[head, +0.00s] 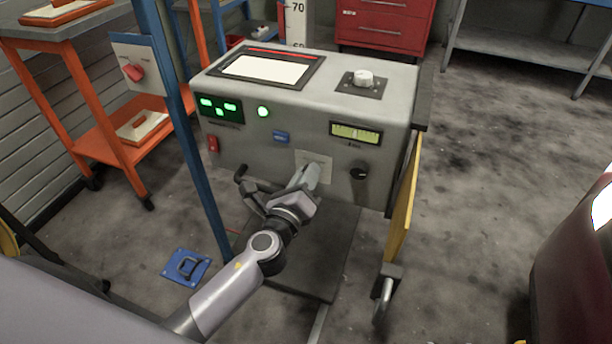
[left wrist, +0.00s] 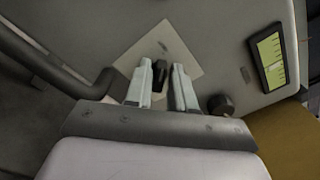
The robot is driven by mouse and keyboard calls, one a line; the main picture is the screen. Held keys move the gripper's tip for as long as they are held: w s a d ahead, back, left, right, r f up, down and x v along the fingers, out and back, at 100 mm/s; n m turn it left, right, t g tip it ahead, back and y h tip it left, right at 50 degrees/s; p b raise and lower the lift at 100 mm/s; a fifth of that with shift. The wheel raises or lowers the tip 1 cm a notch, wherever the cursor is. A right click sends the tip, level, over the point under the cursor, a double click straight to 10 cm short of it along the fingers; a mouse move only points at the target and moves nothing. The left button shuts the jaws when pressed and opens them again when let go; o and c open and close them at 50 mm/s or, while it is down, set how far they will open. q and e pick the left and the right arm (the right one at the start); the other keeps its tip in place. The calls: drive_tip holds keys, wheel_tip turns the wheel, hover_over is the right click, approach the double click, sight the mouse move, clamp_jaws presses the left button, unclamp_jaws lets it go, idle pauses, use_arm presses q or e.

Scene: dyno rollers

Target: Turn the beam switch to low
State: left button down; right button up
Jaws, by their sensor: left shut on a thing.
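A grey console (head: 290,155) stands on a cart, and its front panel carries the controls. My left gripper (head: 312,172) is at a pale square plate (head: 318,158) low on that panel. In the left wrist view my left gripper (left wrist: 161,80) is shut on a small black switch handle (left wrist: 160,73) in the middle of the pale plate (left wrist: 158,55). The handle is mostly hidden by the fingers, and I cannot read which setting it points to. My right gripper is not in view.
A black knob (head: 359,173) is right of the plate, below a lit yellow-green display (head: 356,133). A dark handle bar (left wrist: 50,65) is left of the gripper. A blue post (head: 185,120) stands left of the console. A red car body (head: 575,265) is at right.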

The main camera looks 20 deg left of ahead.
use_arm(q)
drive_tip(key=c, duration=1.2)
unclamp_jaws()
drive_tip(key=shift+f, duration=0.1)
drive_tip(key=shift+o, duration=0.2)
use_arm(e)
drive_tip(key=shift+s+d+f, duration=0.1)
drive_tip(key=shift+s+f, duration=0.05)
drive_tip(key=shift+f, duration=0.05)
use_arm(q)
drive_tip(key=shift+s, duration=0.1)
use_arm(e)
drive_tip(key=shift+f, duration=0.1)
use_arm(q)
drive_tip(key=s, duration=0.7)
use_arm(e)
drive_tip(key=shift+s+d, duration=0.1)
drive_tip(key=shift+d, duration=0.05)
use_arm(q)
drive_tip(key=shift+a, duration=0.1)
